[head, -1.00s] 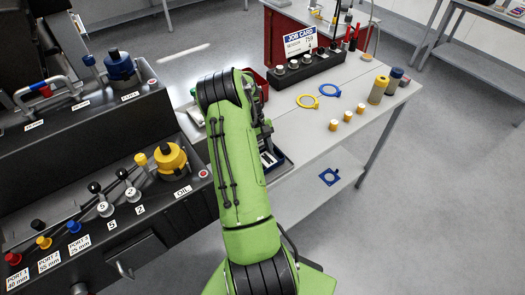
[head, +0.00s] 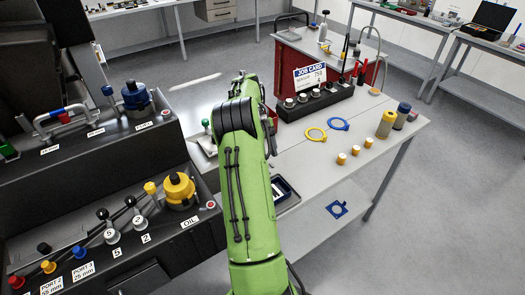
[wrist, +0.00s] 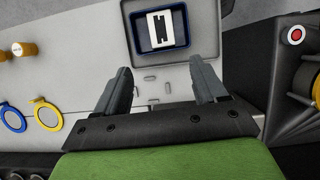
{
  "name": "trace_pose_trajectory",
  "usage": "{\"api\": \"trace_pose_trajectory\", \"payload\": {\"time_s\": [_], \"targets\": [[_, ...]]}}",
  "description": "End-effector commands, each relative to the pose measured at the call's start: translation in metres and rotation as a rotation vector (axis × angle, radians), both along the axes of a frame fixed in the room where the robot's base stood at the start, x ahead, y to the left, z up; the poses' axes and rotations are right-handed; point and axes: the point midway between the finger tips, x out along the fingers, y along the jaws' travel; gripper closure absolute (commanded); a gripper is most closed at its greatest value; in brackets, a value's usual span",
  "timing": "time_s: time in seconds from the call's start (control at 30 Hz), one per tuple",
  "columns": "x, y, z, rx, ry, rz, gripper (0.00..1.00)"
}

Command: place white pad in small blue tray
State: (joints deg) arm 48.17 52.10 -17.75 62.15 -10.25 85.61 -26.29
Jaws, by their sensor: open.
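A small blue tray (wrist: 187,26) with a dark inside lies on the grey bench top at the top of the wrist view. A white pad (wrist: 154,22) with dark marks lies within the tray's rim. In the head view the tray (head: 292,188) shows just right of my green arm, partly hidden by it. My gripper (wrist: 162,86) is open, with nothing between its two fingers, and points toward the tray's near side. The fingertips are apart from the tray in the picture. In the head view my arm hides the gripper.
Yellow (head: 315,134) and blue (head: 339,124) rings, several small yellow cylinders (head: 342,158) and bottles (head: 386,124) stand right of the tray. A black rack (head: 314,102) with a job card is behind. A dark console (head: 185,225) with knobs borders the left.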

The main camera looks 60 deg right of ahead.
Motion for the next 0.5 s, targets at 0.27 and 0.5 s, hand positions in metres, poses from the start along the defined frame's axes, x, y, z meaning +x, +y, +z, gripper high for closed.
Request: {"api": "trace_pose_trajectory", "payload": {"time_s": [0.27,0.5], "targets": [[0.003,-0.001,0.008,0.000,-0.001,0.000,0.29],[0.051,0.075,0.083,-0.086,-0.165,0.061,0.29]]}}
